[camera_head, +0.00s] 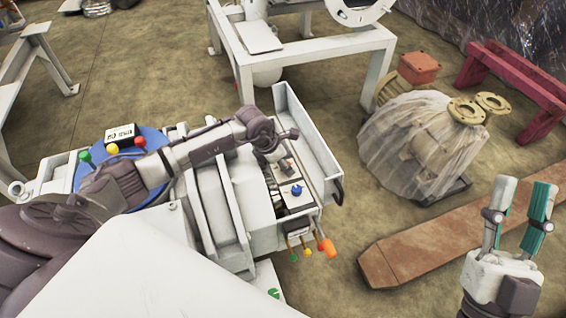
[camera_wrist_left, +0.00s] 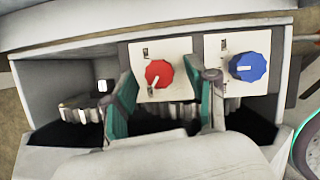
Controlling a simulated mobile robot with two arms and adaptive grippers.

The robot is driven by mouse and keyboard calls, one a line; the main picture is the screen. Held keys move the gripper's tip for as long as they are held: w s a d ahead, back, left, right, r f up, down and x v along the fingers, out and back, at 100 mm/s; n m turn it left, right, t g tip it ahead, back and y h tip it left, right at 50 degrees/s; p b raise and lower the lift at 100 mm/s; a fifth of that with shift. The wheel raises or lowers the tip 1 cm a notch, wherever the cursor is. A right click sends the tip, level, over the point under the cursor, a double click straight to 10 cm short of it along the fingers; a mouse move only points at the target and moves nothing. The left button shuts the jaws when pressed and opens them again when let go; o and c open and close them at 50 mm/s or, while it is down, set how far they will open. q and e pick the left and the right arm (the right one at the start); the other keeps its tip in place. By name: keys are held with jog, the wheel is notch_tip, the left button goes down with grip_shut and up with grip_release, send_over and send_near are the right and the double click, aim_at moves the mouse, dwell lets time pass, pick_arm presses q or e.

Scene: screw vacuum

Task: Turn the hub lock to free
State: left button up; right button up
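Two knobs sit on white plates on the machine's panel. The red knob (camera_wrist_left: 158,74) has a white pointer mark aimed down and left in the left wrist view. The blue knob (camera_wrist_left: 246,66) is to its right, its mark pointing left; it also shows in the head view (camera_head: 297,190). No readable label shows which one is the hub lock. My left gripper (camera_wrist_left: 168,82) is open, its fingers on either side of the red knob; I cannot tell whether they touch it. In the head view, the left wrist hides the red knob. My right gripper (camera_head: 519,214) is open and empty, away from the panel.
A white tray-like housing (camera_head: 308,135) borders the panel at the right. Green, yellow and orange levers (camera_head: 326,249) stick out below it. A plastic-wrapped machine (camera_head: 420,145) and a rusty beam (camera_head: 450,238) lie to the right. A white frame (camera_head: 300,55) stands behind.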

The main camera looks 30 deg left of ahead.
pick_arm(q)
grip_shut()
